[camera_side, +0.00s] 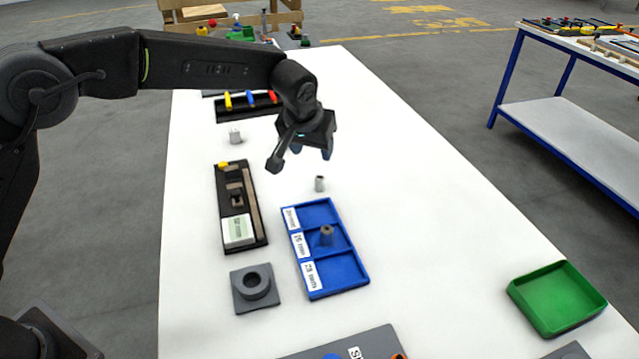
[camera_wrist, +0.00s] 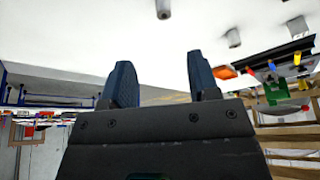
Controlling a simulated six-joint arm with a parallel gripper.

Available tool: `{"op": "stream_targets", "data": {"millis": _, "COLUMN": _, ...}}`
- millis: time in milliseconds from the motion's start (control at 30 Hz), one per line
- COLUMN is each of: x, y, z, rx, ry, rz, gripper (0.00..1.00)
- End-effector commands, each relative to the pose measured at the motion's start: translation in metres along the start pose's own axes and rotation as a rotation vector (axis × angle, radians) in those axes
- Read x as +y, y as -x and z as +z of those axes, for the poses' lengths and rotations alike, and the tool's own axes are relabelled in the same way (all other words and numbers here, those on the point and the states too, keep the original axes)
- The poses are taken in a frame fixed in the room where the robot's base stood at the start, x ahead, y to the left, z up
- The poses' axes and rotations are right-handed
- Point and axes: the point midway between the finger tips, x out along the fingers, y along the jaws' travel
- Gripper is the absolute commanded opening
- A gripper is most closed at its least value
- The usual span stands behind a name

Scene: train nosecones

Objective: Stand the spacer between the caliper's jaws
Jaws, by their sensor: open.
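A small grey cylinder, which looks like the spacer (camera_side: 319,184), stands upright on the white table just above the blue tray. It also shows at the top edge of the wrist view (camera_wrist: 163,9), cut off by the frame. The caliper appears to be the long black fixture (camera_side: 259,232) left of the tray, with a dark sliding block, a tan strip, a yellow end piece and a pale label; its jaw gap is too small to make out. My gripper (camera_side: 312,150) is open and empty, above the table and apart from the cylinder. Its two blue fingers stand apart in the wrist view (camera_wrist: 163,80).
A blue three-compartment tray (camera_side: 351,236) holds a grey-brown piece in its middle compartment. A grey block with a ring (camera_side: 242,297) lies left of it. A pale metal piece (camera_side: 236,137) and a rack with coloured handles (camera_side: 230,114) stand farther back. A green tray (camera_side: 590,311) is at right.

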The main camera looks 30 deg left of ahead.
Motion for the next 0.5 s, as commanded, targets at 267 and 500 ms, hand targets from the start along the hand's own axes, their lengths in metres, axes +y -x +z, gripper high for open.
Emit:
{"op": "stream_targets", "data": {"millis": 267, "x": -0.001, "y": -0.051, "z": 0.000, "rx": -0.004, "ry": 0.001, "rz": -0.003, "gripper": 0.55}}
{"op": "stream_targets", "data": {"millis": 500, "x": -0.001, "y": -0.080, "z": 0.000, "rx": -0.001, "ry": 0.000, "rz": -0.001, "gripper": 0.55}}
